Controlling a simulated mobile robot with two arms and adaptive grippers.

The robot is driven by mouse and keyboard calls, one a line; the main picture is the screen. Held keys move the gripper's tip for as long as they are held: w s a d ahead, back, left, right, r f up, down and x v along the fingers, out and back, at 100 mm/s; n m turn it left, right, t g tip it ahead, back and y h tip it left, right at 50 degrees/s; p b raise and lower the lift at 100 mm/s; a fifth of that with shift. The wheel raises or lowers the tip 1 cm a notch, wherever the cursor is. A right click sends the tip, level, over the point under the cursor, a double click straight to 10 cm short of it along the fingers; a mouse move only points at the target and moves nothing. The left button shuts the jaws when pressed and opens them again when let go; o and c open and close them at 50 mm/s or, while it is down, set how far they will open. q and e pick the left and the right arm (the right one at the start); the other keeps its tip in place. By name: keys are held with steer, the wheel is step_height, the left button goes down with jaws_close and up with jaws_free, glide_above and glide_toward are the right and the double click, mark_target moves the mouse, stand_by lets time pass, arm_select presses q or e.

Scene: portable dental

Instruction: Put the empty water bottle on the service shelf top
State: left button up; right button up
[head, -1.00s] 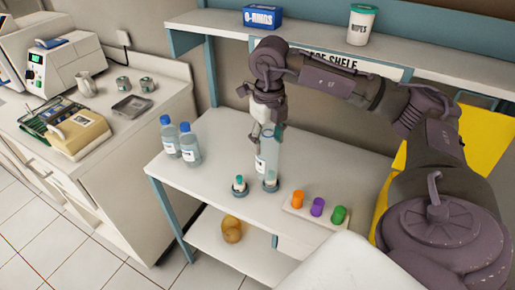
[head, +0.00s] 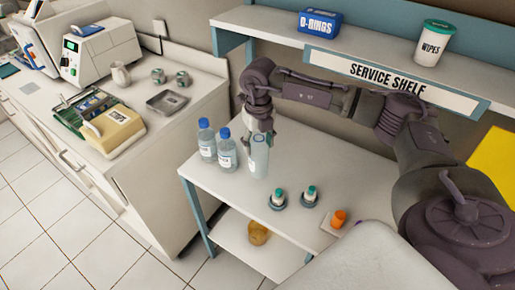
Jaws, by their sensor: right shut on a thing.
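My right gripper (head: 261,130) points down and is shut on the upper part of a clear bottle (head: 259,157), which looks empty and has no visible cap. The bottle is upright just right of two blue-capped water bottles (head: 207,142) (head: 227,152) on the white table. I cannot tell whether its base touches the table. The service shelf top (head: 385,56) is the white board behind and above, over the "SERVICE SHELF" sign (head: 388,76). My left gripper is not in view.
On the shelf are a blue O-rings box (head: 319,22) and a wipes tub (head: 434,43), with bare room between them. Two teal-capped vials (head: 278,198) (head: 310,194) in round holders and an orange cap (head: 338,218) are on the table (head: 222,186). A counter stands left.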

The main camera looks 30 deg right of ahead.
steer(key=shift+w+a+f, duration=0.1)
steer(key=shift+a+f, duration=0.1)
steer(key=shift+f, duration=0.3)
step_height(320, 180, down, 2)
steer(key=shift+f+p, duration=0.2)
steer(key=shift+p, duration=0.45)
steer(key=shift+f, duration=0.6)
steer(key=o, duration=1.2)
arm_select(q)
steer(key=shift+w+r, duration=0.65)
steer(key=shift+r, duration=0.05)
